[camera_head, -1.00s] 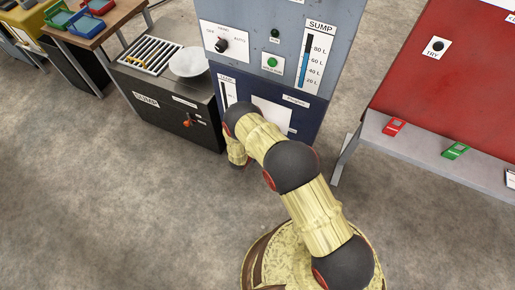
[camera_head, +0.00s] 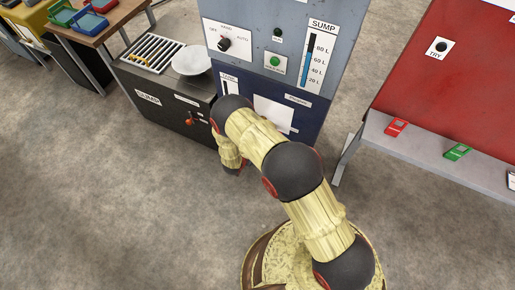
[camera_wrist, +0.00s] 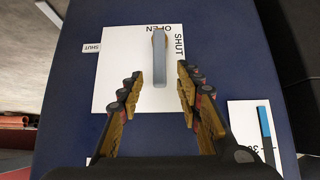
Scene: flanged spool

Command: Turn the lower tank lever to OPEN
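In the wrist view a grey lever (camera_wrist: 159,64) stands out from a white plate (camera_wrist: 118,92) on a dark blue panel. OPEN is printed upside down at the plate's top edge, and SHUT runs sideways to the right of the lever. The lever's long axis runs up and down in the picture. My gripper (camera_wrist: 159,78) is open, with one finger on each side of the lever's lower end and a visible gap to both. In the head view the lever and my gripper are hidden behind my arm at the blue lower part of the SUMP cabinet (camera_head: 300,125).
A small SHUT tag (camera_wrist: 91,47) sits left of the plate. A gauge card (camera_wrist: 250,128) is at lower right. In the head view a dark cabinet (camera_head: 160,115) with an orange-handled valve stands left, and a red panel (camera_head: 460,80) with a grey ledge stands right.

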